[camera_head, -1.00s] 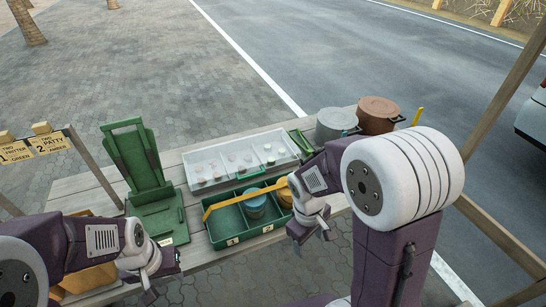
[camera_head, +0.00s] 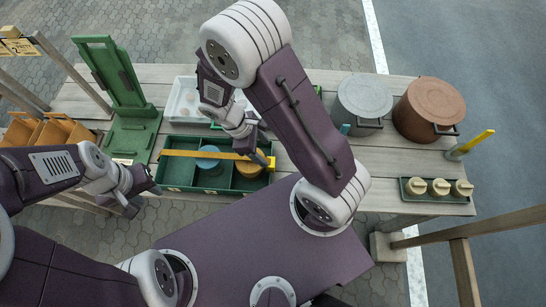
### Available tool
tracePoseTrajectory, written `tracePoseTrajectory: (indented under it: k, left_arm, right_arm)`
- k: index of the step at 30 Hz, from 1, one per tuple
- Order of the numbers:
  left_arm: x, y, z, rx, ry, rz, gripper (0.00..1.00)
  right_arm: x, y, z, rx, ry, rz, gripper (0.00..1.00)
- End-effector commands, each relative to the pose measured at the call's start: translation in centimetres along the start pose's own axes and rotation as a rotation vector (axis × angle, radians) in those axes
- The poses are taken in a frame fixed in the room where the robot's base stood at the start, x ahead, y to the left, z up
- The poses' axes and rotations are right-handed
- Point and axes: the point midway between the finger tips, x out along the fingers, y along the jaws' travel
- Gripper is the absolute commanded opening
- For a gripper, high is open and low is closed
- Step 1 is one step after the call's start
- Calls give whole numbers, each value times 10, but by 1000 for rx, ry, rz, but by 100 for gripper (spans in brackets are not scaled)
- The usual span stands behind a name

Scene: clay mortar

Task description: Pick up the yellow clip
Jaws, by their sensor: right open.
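A long yellow strip, which looks like the yellow clip (camera_head: 205,155), lies across the top of a green divided bin (camera_head: 185,187) in the head view. My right gripper (camera_head: 260,153) is open at the strip's right end, close above the bin's right compartment. Whether its fingers touch the strip or straddle it, I cannot tell. My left gripper (camera_head: 146,202) looks open and empty, left of and below the bin. A second yellow piece (camera_head: 478,141) stands tilted in a small holder at the table's right end.
The bin holds a blue round lid (camera_head: 208,162) and an orange round one (camera_head: 249,166). A white tray (camera_head: 180,98) is behind. A green stand (camera_head: 130,128) is at left, grey (camera_head: 362,104) and brown (camera_head: 428,108) pots at right. A small tray (camera_head: 420,198) holds cream-topped pieces.

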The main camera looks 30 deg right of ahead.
Motion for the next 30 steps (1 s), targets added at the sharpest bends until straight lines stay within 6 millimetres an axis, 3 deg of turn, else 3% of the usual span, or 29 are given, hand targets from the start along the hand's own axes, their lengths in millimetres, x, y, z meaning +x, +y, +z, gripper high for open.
tracePoseTrajectory:
  k: [7,14,21,29,30]
  left_arm:
    - [3,0,0,0,0,0,36]
    - [4,0,0,0,0,0,36]
    - [11,0,1,0,0,0,36]
    - [10,0,1,0,0,0,36]
    - [10,0,1,0,0,0,36]
  right_arm:
    - [32,0,0,1,-2,-2,61]
    - [45,0,0,2,-2,-2,61]
    - [87,-2,-1,1,-1,-3,61]
    - [91,-1,-1,2,3,-1,61]
    - [91,-1,-1,2,3,-1,56]
